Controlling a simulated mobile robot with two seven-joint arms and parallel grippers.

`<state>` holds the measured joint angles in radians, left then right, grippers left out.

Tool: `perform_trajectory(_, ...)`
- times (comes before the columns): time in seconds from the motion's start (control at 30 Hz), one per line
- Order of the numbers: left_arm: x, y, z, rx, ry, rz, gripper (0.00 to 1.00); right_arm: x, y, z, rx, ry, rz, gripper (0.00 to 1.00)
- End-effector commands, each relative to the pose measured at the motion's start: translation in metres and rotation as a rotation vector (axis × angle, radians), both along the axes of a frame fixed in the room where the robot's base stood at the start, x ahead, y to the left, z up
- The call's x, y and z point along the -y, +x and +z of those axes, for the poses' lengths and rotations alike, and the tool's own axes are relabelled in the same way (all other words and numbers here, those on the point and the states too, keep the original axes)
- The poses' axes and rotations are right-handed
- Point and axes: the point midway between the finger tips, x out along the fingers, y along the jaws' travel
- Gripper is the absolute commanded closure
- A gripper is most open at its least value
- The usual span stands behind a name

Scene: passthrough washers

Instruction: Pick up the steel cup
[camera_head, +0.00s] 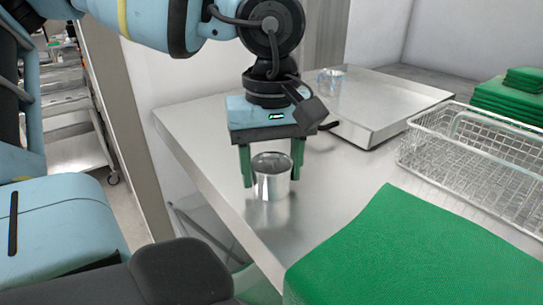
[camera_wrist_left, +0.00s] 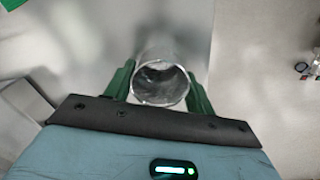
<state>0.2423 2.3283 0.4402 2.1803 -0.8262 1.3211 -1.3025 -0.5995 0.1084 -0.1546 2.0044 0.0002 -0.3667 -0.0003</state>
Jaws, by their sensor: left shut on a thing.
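The steel cup (camera_head: 271,178) is upright, shiny and open at the top, near the left edge of the steel table. My left gripper (camera_head: 271,175) points down over it, with one green finger on each side. In the left wrist view the steel cup (camera_wrist_left: 160,84) sits between the two green fingertips of the left gripper (camera_wrist_left: 160,88), its open mouth facing the camera. The gripper is shut on the cup. Whether the cup's base touches the table is hard to tell. My right gripper is not in view.
The steel table (camera_head: 340,175) has free room right of the cup. A raised steel slab (camera_head: 385,100) with a clear glass (camera_head: 330,80) on it stands behind. A wire basket (camera_head: 470,150) and stacked green cloths (camera_head: 505,100) are at right. A large green pad (camera_head: 410,255) fills the front.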

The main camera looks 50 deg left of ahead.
Motion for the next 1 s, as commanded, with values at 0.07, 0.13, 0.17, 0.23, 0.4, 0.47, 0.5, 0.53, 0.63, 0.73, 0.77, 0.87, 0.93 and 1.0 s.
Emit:
perform_trajectory(0.07,0.0,0.0,0.001,0.001,0.0,0.0,0.68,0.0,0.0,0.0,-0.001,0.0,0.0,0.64)
perform_trajectory(0.13,0.0,0.0,0.003,0.001,0.0,0.0,0.68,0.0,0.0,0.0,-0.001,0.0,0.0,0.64)
perform_trajectory(0.17,0.0,0.0,0.004,0.001,0.0,0.001,0.68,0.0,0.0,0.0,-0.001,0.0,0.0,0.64)
perform_trajectory(0.23,0.0,0.001,0.008,0.003,0.001,0.001,0.68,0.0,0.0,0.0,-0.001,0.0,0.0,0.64)
perform_trajectory(0.4,0.0,0.0,0.03,0.004,0.0,0.0,0.68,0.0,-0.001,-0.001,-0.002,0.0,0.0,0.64)
perform_trajectory(0.47,0.0,0.001,0.041,0.005,-0.001,0.001,0.68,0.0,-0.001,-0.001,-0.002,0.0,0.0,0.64)
perform_trajectory(0.5,0.0,0.001,0.051,0.006,-0.001,0.002,0.68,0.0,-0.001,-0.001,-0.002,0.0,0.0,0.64)
perform_trajectory(0.53,0.0,0.001,0.058,0.006,-0.001,0.002,0.68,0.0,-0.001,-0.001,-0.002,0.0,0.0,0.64)
perform_trajectory(0.63,0.0,0.001,0.085,0.006,-0.001,0.001,0.68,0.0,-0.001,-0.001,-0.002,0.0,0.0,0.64)
perform_trajectory(0.73,0.0,0.001,0.111,0.005,-0.001,0.002,0.68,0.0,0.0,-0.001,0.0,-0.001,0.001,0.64)
perform_trajectory(0.77,0.0,0.001,0.118,0.004,0.0,0.002,0.68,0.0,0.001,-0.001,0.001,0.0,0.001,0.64)
perform_trajectory(0.87,0.0,0.001,0.14,0.003,0.0,0.002,0.68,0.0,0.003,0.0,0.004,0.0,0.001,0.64)
perform_trajectory(0.93,0.0,0.0,0.153,0.004,0.0,0.001,0.68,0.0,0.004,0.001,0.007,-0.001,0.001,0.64)
perform_trajectory(1.0,0.0,0.0,0.163,0.003,0.001,0.001,0.68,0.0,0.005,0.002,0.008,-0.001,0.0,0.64)
